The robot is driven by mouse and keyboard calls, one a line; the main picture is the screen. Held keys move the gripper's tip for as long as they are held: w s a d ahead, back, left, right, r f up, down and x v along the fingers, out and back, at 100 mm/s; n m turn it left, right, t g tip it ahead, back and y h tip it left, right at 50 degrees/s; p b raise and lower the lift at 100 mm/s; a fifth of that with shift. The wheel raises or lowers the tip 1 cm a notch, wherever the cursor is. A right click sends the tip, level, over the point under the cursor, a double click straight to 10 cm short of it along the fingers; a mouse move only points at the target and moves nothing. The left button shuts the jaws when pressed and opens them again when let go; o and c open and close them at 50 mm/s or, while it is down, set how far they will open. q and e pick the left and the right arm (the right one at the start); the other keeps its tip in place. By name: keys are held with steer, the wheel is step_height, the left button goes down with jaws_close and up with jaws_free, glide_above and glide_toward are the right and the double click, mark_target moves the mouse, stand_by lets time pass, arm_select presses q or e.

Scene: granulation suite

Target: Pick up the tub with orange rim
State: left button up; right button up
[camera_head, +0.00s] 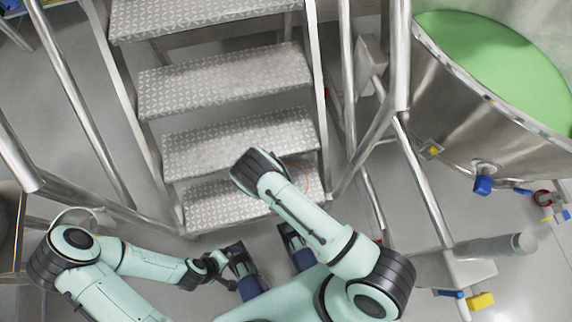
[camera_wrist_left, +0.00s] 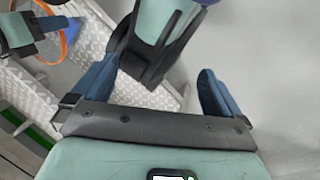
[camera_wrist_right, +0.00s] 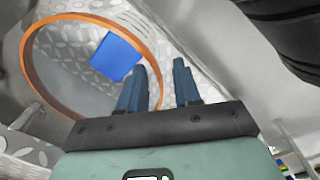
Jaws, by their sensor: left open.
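The tub with the orange rim shows large in the right wrist view (camera_wrist_right: 35,78), its open top facing the camera. Part of the rim shows in the left wrist view (camera_wrist_left: 62,42), and a thin arc of it in the head view (camera_head: 307,180), over the lower steps. In the right wrist view the fingers of my right gripper (camera_wrist_right: 160,80) stand on either side of the near rim, partly closed; firm contact is not clear. My left gripper (camera_wrist_left: 158,88) is open and empty, away from the tub, with an arm link of mine beyond its fingers.
Metal steps (camera_head: 225,80) with patterned treads and tubular rails (camera_head: 347,90) stand ahead. A steel vessel (camera_head: 480,115) with green contents (camera_head: 495,65) stands at the right. A blue patch (camera_wrist_right: 115,57) shows within the rim's outline. Grey floor is open beyond the left gripper.

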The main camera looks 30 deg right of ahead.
steer(key=f+b, duration=0.1)
steer(key=f, duration=0.1)
steer(key=w+f+b, duration=0.1)
steer(key=f, duration=0.2)
steer(key=shift+d, duration=0.1)
steer(key=shift+w+f, duration=0.15)
steer(key=shift+f, duration=0.15)
arm_select(q)
steer(key=shift+t+y, duration=0.3)
steer(key=shift+t, duration=0.3)
steer(key=w+f, duration=0.1)
steer(key=w+a, duration=0.1)
steer(key=w+f, duration=0.1)
steer(key=shift+w+a+f, duration=0.2)
steer(key=shift+a+f, duration=0.1)
steer(key=shift+a, duration=0.05)
arm_select(e)
jaws_close()
